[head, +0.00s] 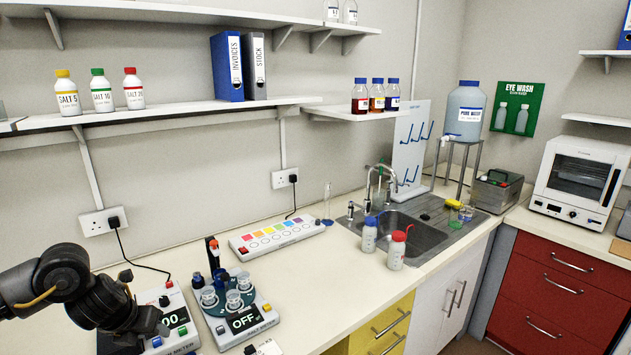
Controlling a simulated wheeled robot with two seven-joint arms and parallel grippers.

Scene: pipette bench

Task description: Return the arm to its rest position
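My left arm (62,272) comes in from the lower left, dark and bent, over the left end of the bench. Its far end hangs in front of a white meter (178,318) with a lit display and hides part of it. My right arm and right gripper are not in view.
A salt meter (247,322) reading OFF, with small cups on a round holder, stands close right of my arm. Beyond are a colour-patch panel (277,236), two wash bottles (369,235) and a sink (402,236). A shelf (170,112) overhangs the back. The bench front middle is clear.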

